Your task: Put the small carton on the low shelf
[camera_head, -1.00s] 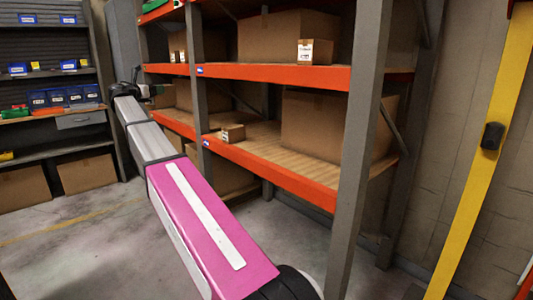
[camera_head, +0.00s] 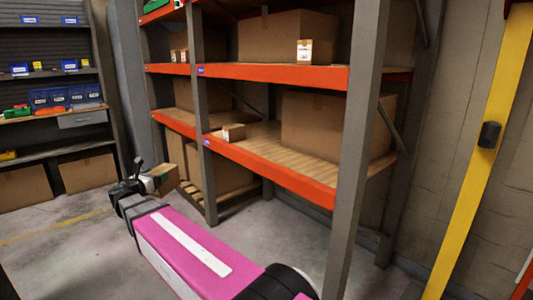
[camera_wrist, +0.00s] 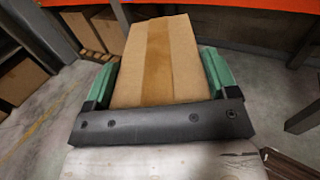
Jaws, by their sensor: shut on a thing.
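The small carton (camera_head: 161,180) is a brown box with a tape strip. My gripper (camera_head: 148,183) is shut on it, and in the wrist view the green fingers (camera_wrist: 160,80) press on both sides of the carton (camera_wrist: 158,50). It is held in the air left of the rack, below the level of the orange-edged low shelf (camera_head: 270,172). That shelf has a wooden deck. A little open-topped carton (camera_head: 233,132) sits near its front edge and a large carton (camera_head: 325,125) stands at its right. The carton's underside is hidden.
A grey post (camera_head: 355,150) stands at the rack's front right, and another post (camera_head: 203,130) stands at the left bay. Large cartons (camera_head: 225,170) stand on a pallet beneath the low shelf. The upper shelf (camera_head: 280,73) overhangs it. Bare deck lies between the low shelf's cartons.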

